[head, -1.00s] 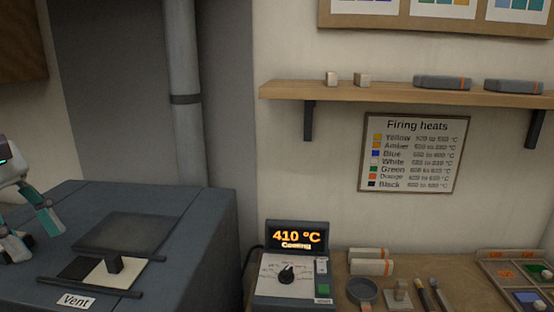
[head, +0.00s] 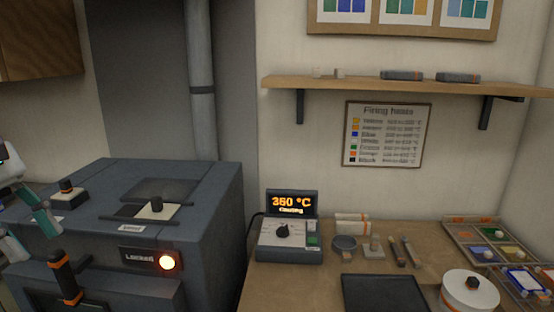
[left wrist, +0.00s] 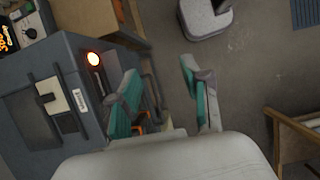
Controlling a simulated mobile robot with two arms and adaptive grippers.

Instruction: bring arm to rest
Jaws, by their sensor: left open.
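My left gripper (head: 30,232) is at the left edge of the head view, in front of the dark grey kiln (head: 215,220). Its teal fingers are apart with nothing between them. In the left wrist view the gripper (left wrist: 163,98) is also open and empty, and the kiln (left wrist: 72,60) is to its left. The kiln's door handle (head: 64,278) with orange bands and a lit orange lamp (head: 167,262) beside the word "Locked" face front. My right gripper is not in view.
The controller (head: 290,254) reads about 360 °C, cooling. The workbench (head: 290,290) holds a dark mat (head: 384,293), a white round pot (head: 468,290), tools and a paint tray (head: 478,238). In the left wrist view open floor (left wrist: 240,70) is to the gripper's right, with wooden furniture (left wrist: 295,140) beyond.

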